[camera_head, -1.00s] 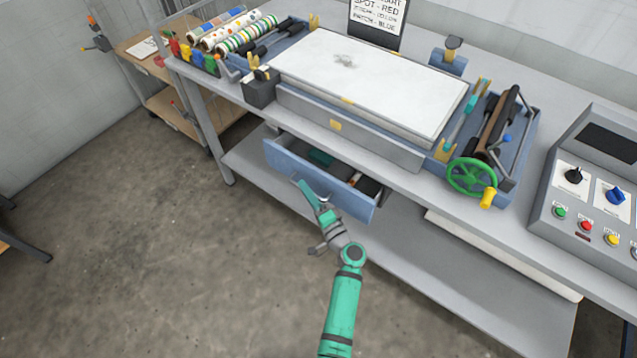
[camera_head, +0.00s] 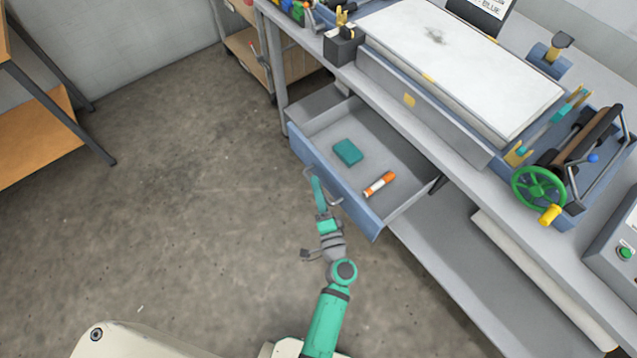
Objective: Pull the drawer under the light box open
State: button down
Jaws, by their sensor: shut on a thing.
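The light box (camera_head: 455,65) has a white top and sits on the grey bench. The drawer (camera_head: 330,188) beneath it has a blue front and grey inside, and it stands well out from under the bench. A teal block (camera_head: 348,152) and an orange and white tube (camera_head: 379,184) lie on its floor. My gripper (camera_head: 318,182) is at the middle of the drawer's front, shut on the grey bar handle (camera_head: 335,199). My gripper's fingers partly hide the handle.
A crank wheel (camera_head: 539,188) is at the right of the bench. A lower shelf (camera_head: 445,245) with a pale roll runs under the bench. A wooden-topped table (camera_head: 40,140) stands at the left. The concrete floor (camera_head: 190,190) between is clear.

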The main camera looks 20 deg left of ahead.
jog(key=shift+a, duration=0.15)
jog(key=c, duration=1.8)
grip_release()
jog(key=shift+s+d, duration=0.35)
jog(key=shift+d, duration=0.05)
jog(key=v, duration=1)
jog(key=shift+a, duration=0.1)
